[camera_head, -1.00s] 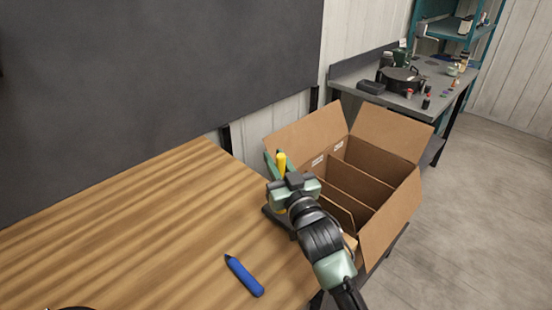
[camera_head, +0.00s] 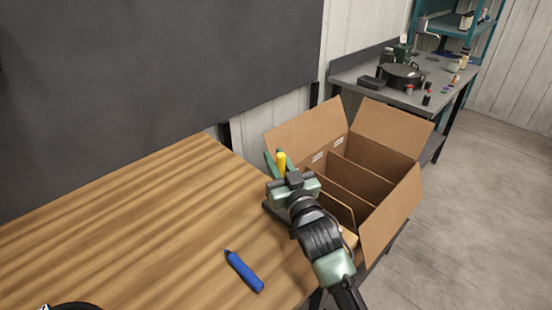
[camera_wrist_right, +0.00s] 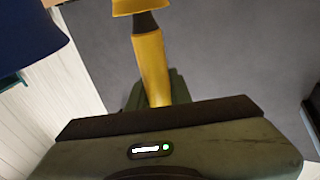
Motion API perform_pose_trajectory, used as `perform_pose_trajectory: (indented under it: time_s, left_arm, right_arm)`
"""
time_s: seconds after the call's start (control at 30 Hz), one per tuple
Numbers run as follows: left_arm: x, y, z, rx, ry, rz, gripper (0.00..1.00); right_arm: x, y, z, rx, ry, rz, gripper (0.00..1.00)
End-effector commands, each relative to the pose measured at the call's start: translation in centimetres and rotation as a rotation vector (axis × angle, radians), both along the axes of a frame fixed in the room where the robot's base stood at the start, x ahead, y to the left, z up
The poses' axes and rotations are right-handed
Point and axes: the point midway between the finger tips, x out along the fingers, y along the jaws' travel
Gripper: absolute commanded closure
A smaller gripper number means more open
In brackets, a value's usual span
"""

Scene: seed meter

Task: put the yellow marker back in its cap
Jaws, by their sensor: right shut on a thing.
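My right gripper (camera_head: 281,178) is at the table's far right edge, beside the cardboard box, and is shut on the yellow marker (camera_head: 281,160). The marker's yellow end stands up above the fingers in the head view. In the right wrist view the marker's body (camera_wrist_right: 152,65) runs up from between the fingers to a dark collar. Just beyond the collar is a wider yellow piece (camera_wrist_right: 138,5), cut off by the frame top, which looks like the cap. I cannot tell whether they touch.
A blue marker (camera_head: 244,271) lies on the wooden table (camera_head: 130,220). A blue piece (camera_wrist_right: 25,35) shows close by in the wrist view. The open cardboard box (camera_head: 385,195) with dividers stands right of the gripper. The table's left is clear.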

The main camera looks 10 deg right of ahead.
Motion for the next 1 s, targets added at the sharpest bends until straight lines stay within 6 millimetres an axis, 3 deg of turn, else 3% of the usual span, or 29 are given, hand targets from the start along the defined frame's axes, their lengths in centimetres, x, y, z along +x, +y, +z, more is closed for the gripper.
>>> perform_pose_trajectory:
  time_s: [1.0]
  left_arm:
    - [0.0,0.0,-0.4,0.0,0.0,0.0,0.64]
  right_arm:
    - [0.0,0.0,-1.2,0.0,0.0,0.0,1.0]
